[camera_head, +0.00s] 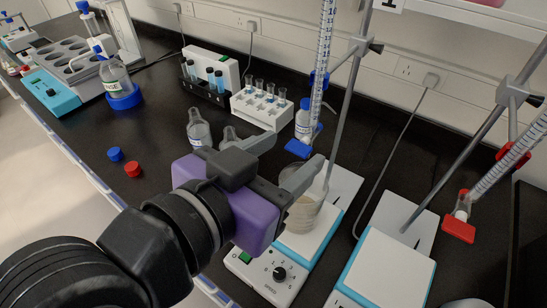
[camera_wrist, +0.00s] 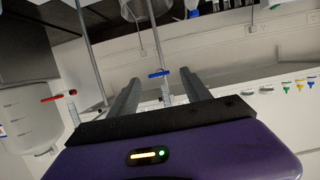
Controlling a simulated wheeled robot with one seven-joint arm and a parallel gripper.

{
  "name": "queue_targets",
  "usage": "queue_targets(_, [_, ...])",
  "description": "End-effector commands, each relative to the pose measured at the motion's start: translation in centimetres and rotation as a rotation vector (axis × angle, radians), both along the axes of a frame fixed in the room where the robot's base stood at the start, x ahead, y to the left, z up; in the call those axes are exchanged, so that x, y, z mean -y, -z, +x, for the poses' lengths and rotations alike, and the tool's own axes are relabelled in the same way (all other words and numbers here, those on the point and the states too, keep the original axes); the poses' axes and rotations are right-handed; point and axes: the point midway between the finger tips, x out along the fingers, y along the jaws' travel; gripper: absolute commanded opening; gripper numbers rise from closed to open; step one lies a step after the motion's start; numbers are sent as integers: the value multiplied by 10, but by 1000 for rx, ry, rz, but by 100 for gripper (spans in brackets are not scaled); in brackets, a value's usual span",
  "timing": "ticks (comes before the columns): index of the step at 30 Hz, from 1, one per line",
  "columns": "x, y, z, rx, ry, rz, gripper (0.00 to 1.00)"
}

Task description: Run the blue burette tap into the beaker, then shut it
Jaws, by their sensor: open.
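The blue tap (camera_head: 298,149) is at the lower end of the clamped burette (camera_head: 325,50), above the glass beaker (camera_head: 302,214). The beaker stands on a stirrer plate and holds a pale content, partly hidden behind my gripper. My gripper (camera_head: 292,153) is open and empty, its fingers pointing towards the blue tap. In the wrist view the blue tap (camera_wrist: 159,73) shows between and just beyond the fingertips (camera_wrist: 160,79). I cannot tell whether they touch it. The tap's handle lies nearly crosswise in that view.
A second burette with a red tap (camera_head: 459,230) hangs at the right over another stirrer (camera_head: 390,270). Stand rods (camera_head: 350,100) rise close by. Bottles (camera_head: 199,130), a vial rack (camera_head: 262,107) and loose caps (camera_head: 133,169) are at the left and back.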

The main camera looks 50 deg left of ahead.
Motion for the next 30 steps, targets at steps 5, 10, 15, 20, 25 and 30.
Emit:
queue_targets(5, [-5, 7, 25, -1, 2, -2, 56])
queue_targets(10, [-9, 12, 38, 1, 0, 0, 56])
queue_targets(15, [-10, 13, 42, 1, -1, 1, 56])
queue_targets(20, [-10, 13, 43, 1, -1, 1, 56])
queue_targets(25, [-10, 13, 42, 1, -1, 1, 29])
queue_targets(30, [-10, 13, 42, 1, -1, 1, 0])
